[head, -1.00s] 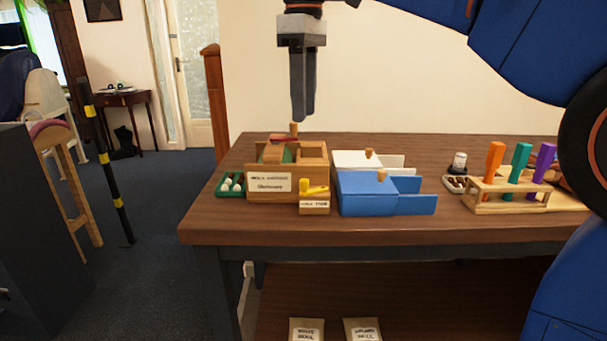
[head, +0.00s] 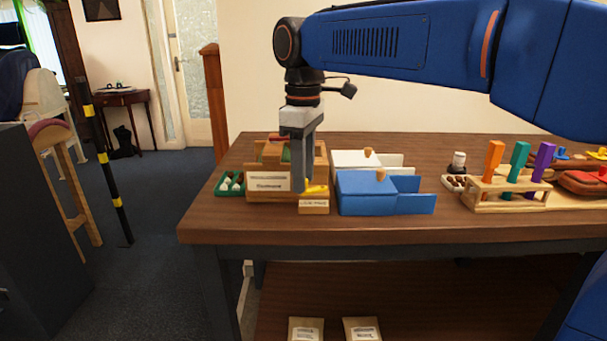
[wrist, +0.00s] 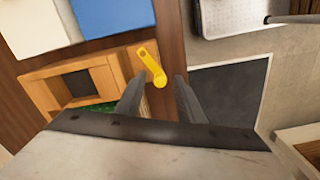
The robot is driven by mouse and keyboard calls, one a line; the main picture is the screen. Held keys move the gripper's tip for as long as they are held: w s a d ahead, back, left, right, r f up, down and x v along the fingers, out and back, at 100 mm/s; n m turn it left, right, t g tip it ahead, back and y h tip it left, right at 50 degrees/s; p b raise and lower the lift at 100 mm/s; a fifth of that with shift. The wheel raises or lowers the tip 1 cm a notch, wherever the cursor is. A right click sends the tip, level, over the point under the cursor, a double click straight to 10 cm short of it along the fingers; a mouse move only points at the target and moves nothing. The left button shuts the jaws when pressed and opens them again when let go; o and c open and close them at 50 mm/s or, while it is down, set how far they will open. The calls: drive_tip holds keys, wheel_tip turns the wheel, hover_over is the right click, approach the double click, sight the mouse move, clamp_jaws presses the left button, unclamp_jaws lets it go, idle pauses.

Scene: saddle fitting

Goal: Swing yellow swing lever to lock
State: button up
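The yellow swing lever (head: 317,188) sits on a small labelled wooden block (head: 314,206) at the front of the wooden fixture (head: 322,170). In the wrist view the lever (wrist: 152,63) lies flat and slanted, with a rounded end toward my fingers. My gripper (head: 302,188) points down just left of the lever in the head view and hides part of it. In the wrist view my gripper (wrist: 160,78) is open, its two fingers on either side of the lever's near end. Contact with the lever cannot be told.
A blue box (head: 365,194) and a white box (head: 352,160) stand close right of the fixture. A green tray (head: 228,190) with white pieces is at its left. A rack (head: 505,192) with coloured handles stands farther right. The table's front strip is clear.

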drive_tip(key=shift+f, duration=0.15)
drive_tip(key=shift+c, duration=0.4)
clamp_jaws()
drive_tip(key=shift+w+a+m, duration=0.1)
drive_tip(key=shift+w+m, duration=0.25)
drive_tip(key=shift+m, duration=0.55)
drive_tip(key=shift+w+a+m, duration=0.1)
drive_tip(key=shift+w+m, duration=0.25)
drive_tip(key=shift+m, duration=0.55)
drive_tip(key=shift+w+m, duration=0.35)
drive_tip(key=shift+m, duration=0.55)
drive_tip(key=shift+o, duration=0.4)
unclamp_jaws()
